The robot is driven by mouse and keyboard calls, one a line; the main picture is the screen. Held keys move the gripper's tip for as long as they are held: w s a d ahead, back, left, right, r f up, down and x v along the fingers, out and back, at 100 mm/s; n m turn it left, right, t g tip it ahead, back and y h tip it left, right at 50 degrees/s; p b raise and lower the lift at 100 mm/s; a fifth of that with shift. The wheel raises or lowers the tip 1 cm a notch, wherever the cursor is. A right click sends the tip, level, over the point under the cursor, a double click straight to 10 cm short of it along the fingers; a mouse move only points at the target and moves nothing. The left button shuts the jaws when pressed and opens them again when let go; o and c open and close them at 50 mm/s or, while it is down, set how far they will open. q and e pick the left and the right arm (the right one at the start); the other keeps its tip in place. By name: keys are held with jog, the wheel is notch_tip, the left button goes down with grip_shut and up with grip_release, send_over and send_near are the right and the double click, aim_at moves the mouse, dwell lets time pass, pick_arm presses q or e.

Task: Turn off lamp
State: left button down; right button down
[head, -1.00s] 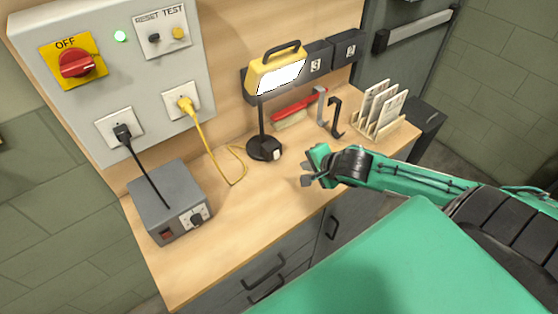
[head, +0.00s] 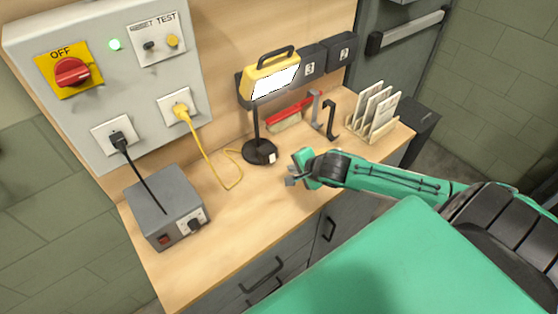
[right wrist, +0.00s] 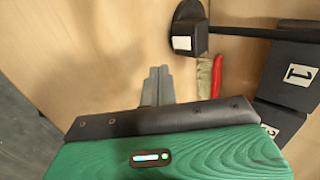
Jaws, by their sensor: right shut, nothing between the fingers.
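The yellow lamp (head: 271,78) stands on a black pole and round base (head: 257,153) on the wooden bench, and its panel glows white. A small white switch (head: 271,157) sits on the base; it also shows in the right wrist view (right wrist: 181,43). The lamp's yellow cord (head: 207,153) runs to a plug in a wall socket (head: 180,108). My right gripper (head: 290,182) is shut and empty, in front and to the right of the base, apart from it. Its grey fingers (right wrist: 158,78) point toward the switch side in the wrist view. My left gripper is out of view.
A wall panel (head: 95,75) carries a red OFF knob (head: 71,71). A grey box (head: 160,200) stands left on the bench.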

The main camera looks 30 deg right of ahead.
aim_at(272, 158)
jog(key=w+f, duration=0.1)
jog(key=w, duration=0.1)
jog(key=w+f+p, duration=0.1)
jog(key=w, duration=0.1)
jog(key=w+f+p, duration=0.1)
jog(key=shift+w+a+f, duration=0.15)
jog(key=shift+w+a, duration=0.05)
jog(key=shift+w, duration=0.2)
jog(key=shift+w+a+f, duration=0.1)
jog(key=shift+w+f, duration=0.2)
jog(key=shift+w, duration=0.5)
jog(key=shift+w+a, duration=0.1)
jog(key=shift+a, duration=0.1)
jog(key=shift+r, duration=0.1)
jog(key=shift+r+p, duration=0.1)
jog(key=shift+p, duration=0.25)
jog(key=shift+r+p, duration=0.8)
jog(key=shift+p, duration=0.1)
